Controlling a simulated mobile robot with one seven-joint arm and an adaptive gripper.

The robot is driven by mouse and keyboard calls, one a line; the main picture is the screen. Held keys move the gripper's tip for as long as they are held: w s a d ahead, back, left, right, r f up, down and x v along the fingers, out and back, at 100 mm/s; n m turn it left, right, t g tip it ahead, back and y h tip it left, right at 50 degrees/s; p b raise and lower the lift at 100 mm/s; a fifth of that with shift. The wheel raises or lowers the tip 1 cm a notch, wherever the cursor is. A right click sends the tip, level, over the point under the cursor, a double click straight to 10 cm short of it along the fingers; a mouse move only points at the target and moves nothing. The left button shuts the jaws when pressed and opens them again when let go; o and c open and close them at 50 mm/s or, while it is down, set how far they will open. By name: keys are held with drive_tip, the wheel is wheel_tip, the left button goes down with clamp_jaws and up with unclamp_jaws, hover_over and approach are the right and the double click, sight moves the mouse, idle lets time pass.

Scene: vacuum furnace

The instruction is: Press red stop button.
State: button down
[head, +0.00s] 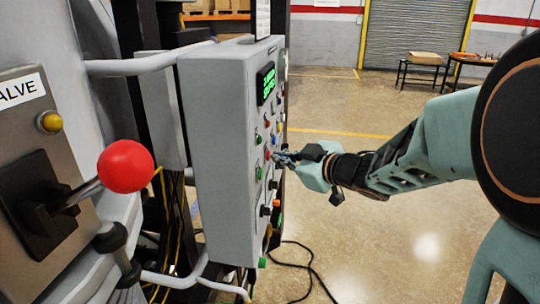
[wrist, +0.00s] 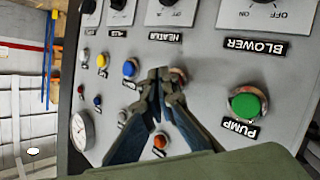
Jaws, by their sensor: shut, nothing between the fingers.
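A grey control panel (head: 217,150) carries several buttons and knobs on its face. My gripper (head: 280,157) is shut and empty, its tips at the panel face in the head view. In the wrist view my gripper's tips (wrist: 163,76) are beside and partly over a reddish round button (wrist: 179,76). Whether they touch it I cannot tell, and its label is hidden. No stop label is readable.
A green button (wrist: 245,104) labelled PUMP, a blue button (wrist: 130,68) and a yellow button (wrist: 102,60) are close by on the panel. A lever with a red ball (head: 126,166) stands at the left in the head view.

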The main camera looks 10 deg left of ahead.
drive_tip(key=shift+d, duration=0.55)
drive_tip(key=shift+s+d+p, duration=0.1)
drive_tip(key=shift+d+p, duration=0.9)
drive_tip(key=shift+d, duration=1.5)
